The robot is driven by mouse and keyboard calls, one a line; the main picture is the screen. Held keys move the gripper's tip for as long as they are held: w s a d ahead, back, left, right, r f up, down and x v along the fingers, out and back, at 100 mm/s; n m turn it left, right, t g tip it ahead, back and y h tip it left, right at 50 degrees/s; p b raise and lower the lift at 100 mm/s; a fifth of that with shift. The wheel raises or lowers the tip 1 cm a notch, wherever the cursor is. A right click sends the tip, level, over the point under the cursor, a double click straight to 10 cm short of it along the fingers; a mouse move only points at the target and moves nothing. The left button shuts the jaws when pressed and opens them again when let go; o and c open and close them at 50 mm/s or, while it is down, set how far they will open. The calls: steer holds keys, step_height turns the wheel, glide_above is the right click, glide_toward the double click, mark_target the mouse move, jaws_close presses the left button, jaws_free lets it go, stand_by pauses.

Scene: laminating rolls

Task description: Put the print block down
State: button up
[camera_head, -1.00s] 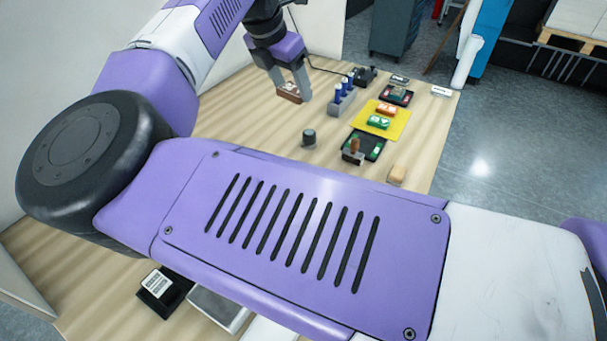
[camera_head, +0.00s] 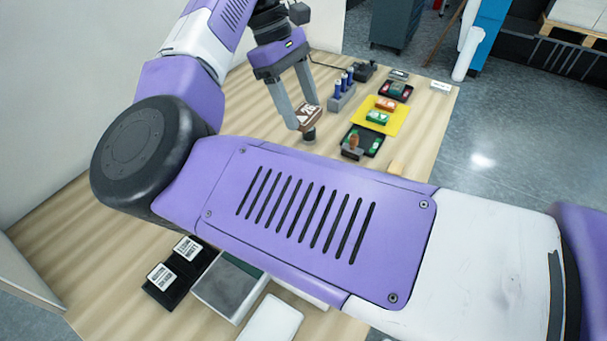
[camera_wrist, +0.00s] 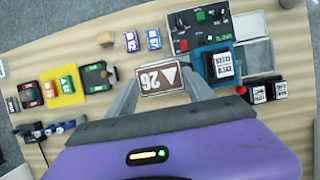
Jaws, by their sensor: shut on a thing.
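My gripper (camera_head: 308,108) is shut on a brown print block (camera_head: 311,118) with white marks on its face. It holds the block above the wooden table, near a small dark round piece (camera_head: 309,136). In the wrist view the block (camera_wrist: 163,79) sits between the two grey fingers, its face showing "26" and a white triangle. The block looks clear of the table. My own arm hides much of the table's middle in the head view.
The wrist view shows a blue holder (camera_wrist: 218,67) with a white-labelled block, a dark control panel (camera_wrist: 200,28), and labelled black blocks (camera_wrist: 268,92) at right. A yellow mat (camera_wrist: 63,86) with orange and green blocks lies left, beside dark trays (camera_wrist: 95,76).

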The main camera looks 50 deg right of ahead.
step_height(320, 180, down, 18)
steer(key=p, duration=0.4)
steer(key=shift+f, duration=0.3)
steer(key=shift+f, duration=0.15)
steer(key=o, duration=1.5)
steer(key=shift+r, duration=0.35)
steer(key=b+v, duration=0.3)
steer(key=v, duration=0.8)
steer(key=shift+w+r, duration=0.2)
steer(key=shift+r, duration=0.1)
